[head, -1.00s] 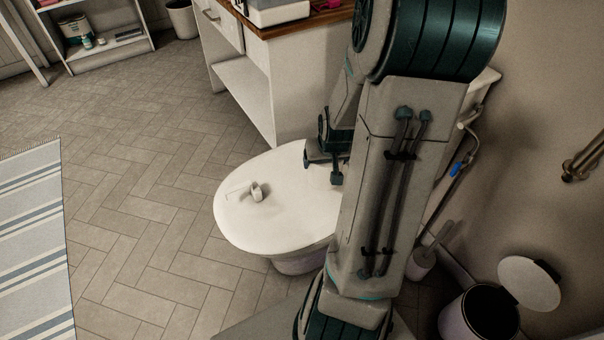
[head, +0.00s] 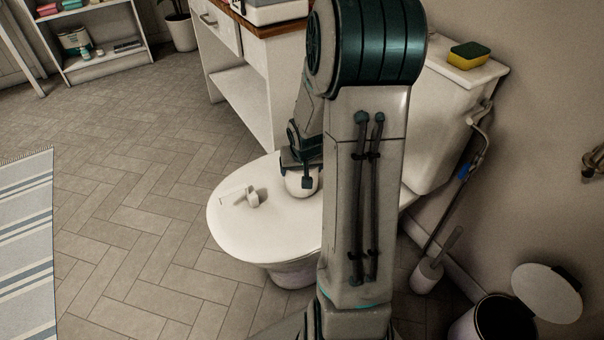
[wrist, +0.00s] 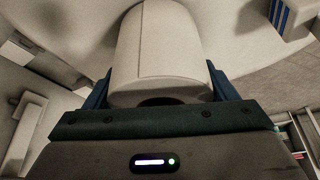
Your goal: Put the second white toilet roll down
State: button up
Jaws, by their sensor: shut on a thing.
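The white toilet roll (wrist: 160,50) fills the middle of the wrist view, between the two fingers of my gripper (wrist: 158,90). My gripper is shut on its sides. In the head view the same roll (head: 298,186) shows below my gripper (head: 300,174), over the right part of the closed white toilet lid (head: 270,232). I cannot tell whether the roll touches the lid. My upper arm covers the right part of the lid. No other toilet roll can be made out for certain.
A small pale object (head: 253,197) is on the lid left of the held roll. The cistern (head: 440,120) bears a yellow and green sponge (head: 469,54). A white cabinet (head: 262,95) stands behind. A toilet brush (head: 428,275) and an open bin (head: 487,322) are at right.

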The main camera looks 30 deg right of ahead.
jog(key=shift+f, duration=0.4)
jog(key=shift+f, duration=0.15)
jog(key=o, duration=1)
jog(key=p+v, duration=0.6)
jog(key=v, duration=0.5)
jog(key=s+a+r+n+g, duration=0.1)
jog(key=s+a+r, duration=0.2)
jog(key=s+a, duration=0.2)
jog(key=s+a+r+n+g+y, duration=0.1)
jog(key=s+a+r+n, duration=0.1)
jog(key=s+a, duration=0.3)
jog(key=s+a+r+n+g, duration=0.1)
jog(key=s+a+r, duration=0.3)
jog(key=s+a, duration=0.1)
jog(key=shift+r+y, duration=0.25)
jog(key=shift+y, duration=0.05)
